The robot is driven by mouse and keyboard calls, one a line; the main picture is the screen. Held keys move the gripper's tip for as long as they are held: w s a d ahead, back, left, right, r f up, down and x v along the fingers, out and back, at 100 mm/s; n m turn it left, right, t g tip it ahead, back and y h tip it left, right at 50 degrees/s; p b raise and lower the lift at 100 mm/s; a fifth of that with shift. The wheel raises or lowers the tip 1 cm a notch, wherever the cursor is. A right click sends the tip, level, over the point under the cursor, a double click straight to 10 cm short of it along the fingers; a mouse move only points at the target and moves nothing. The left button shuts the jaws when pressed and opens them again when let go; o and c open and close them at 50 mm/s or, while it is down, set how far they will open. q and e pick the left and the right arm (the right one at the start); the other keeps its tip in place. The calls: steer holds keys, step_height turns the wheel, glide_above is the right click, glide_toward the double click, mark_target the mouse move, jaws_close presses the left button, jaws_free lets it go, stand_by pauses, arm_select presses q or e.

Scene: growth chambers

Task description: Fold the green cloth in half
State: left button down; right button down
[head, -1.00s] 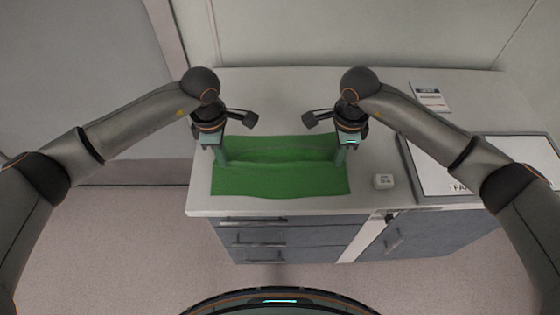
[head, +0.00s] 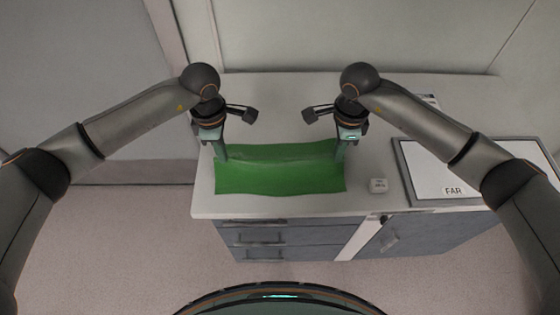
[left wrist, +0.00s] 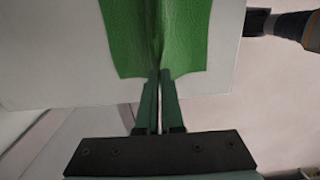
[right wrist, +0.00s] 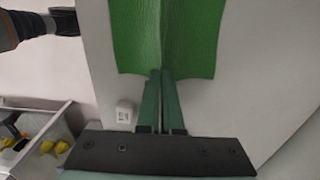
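The green cloth (head: 280,180) lies on the white worktop near its front edge, with a crosswise ridge or fold towards its far side. My left gripper (head: 222,157) is at the cloth's left side and my right gripper (head: 340,157) is at its right side. In the left wrist view, the left fingers (left wrist: 160,74) are close together on the edge of the cloth (left wrist: 188,40), where it creases. In the right wrist view, the right fingers (right wrist: 160,74) likewise pinch the creased edge of the cloth (right wrist: 198,42). The cloth's underside is hidden.
A small white block (head: 378,185) stands right of the cloth. A framed white panel (head: 425,165) marked FAR lies further right. Drawers (head: 265,238) are below the worktop (head: 300,95), which is clear behind the cloth. The right wrist view shows a bin (right wrist: 62,125) with yellow things.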

arm_select(q)
steer(key=shift+r, duration=0.3)
arm_select(e)
steer(key=shift+r, duration=0.25)
